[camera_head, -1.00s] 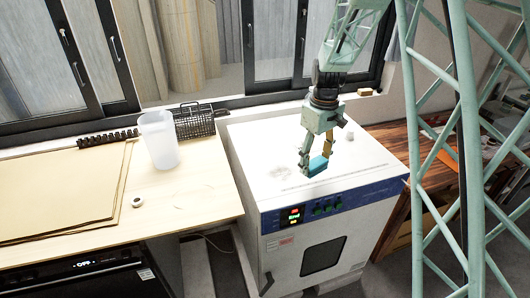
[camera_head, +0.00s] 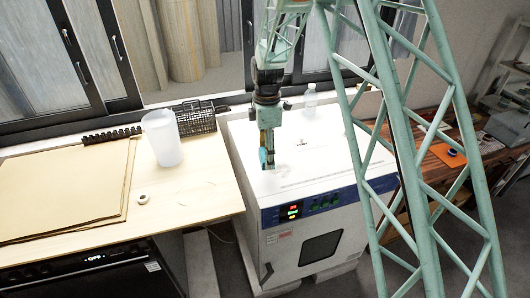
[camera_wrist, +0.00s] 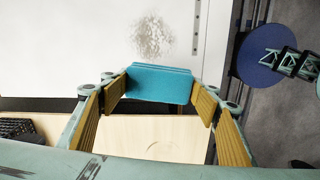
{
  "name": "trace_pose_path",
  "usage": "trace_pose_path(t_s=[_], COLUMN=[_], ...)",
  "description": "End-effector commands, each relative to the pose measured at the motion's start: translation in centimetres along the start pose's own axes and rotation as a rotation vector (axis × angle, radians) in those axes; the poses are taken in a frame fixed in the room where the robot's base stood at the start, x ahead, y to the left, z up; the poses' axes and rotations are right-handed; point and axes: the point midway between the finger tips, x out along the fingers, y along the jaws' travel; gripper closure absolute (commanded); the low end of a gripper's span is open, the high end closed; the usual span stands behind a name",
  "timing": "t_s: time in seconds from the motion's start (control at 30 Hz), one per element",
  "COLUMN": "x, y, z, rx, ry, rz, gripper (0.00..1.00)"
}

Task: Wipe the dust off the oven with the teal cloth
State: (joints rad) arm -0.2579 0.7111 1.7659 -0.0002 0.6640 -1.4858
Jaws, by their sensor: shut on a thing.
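The oven (camera_head: 345,185) is a white box with a blue front strip, lit buttons and a door window. My gripper (camera_head: 266,158) is over the left part of its top. It is shut on the teal cloth (camera_head: 263,157), a folded block that shows clearly between the fingers in the wrist view (camera_wrist: 160,83). A grey dust patch (camera_wrist: 153,37) lies on the white oven top just beyond the cloth in the wrist view. In the head view the dust is faint. I cannot tell whether the cloth touches the top.
A clear bottle (camera_head: 311,100) stands at the oven's back edge. Left of the oven is a wooden table with a translucent beaker (camera_head: 162,138), a black wire basket (camera_head: 195,117) and a small white ring (camera_head: 142,199). Windows rise behind. A wooden desk (camera_head: 440,165) is at right.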

Motion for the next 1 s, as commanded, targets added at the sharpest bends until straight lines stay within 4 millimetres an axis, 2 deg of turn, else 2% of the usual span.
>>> trace_pose_path(t_s=[0.13, 0.57, 1.0], x=[0.0, 0.2, 3.8], y=[0.1, 0.1, 0.0], z=[-0.6, -0.6, -0.8], rx=[-0.036, -0.038, -0.040], ry=[0.000, 0.000, 0.000], rz=[-0.001, -0.001, -0.002], gripper=[0.52, 0.52, 0.52])
